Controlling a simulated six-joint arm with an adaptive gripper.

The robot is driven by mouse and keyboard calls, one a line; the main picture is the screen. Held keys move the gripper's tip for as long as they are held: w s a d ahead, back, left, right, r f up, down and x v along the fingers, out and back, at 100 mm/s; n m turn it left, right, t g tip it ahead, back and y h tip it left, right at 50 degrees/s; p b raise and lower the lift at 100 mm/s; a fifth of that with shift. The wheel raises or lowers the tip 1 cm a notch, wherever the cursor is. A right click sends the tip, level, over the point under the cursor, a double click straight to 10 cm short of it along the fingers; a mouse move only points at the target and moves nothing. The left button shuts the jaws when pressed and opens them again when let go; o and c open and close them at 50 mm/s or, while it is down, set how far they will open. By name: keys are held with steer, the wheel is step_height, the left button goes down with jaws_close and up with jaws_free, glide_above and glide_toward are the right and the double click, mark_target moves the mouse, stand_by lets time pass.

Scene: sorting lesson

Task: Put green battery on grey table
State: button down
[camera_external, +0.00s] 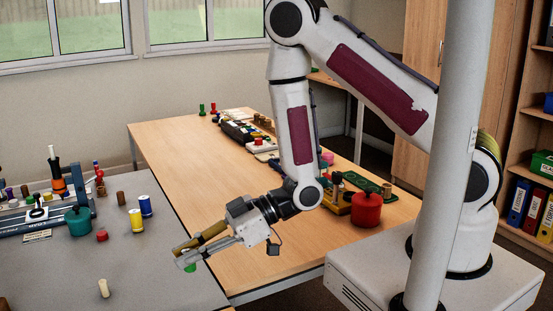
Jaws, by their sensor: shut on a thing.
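My gripper (181,256) reaches down and left from the wrist, over the grey table (150,275) near its edge with the wooden table. It is shut on a small green thing, taken as the green battery (190,267). Only the lower part of the battery shows beneath the fingertips; the fingers hide the rest. I cannot tell from this view whether the battery touches the grey tabletop or hangs just above it.
Yellow (136,220) and blue (145,206) cylinders, a teal pot (78,221), a red piece (102,236) and a cream peg (104,288) stand on the grey table. The wooden table (185,180) holds a red pot (366,209).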

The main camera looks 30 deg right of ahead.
steer(key=shift+f, duration=1.3)
steer(key=shift+f, duration=0.1)
steer(key=shift+f, duration=2)
steer(key=shift+f, duration=0.1)
steer(key=c, duration=1.9)
jaws_free()
steer(key=shift+v, duration=3.8)
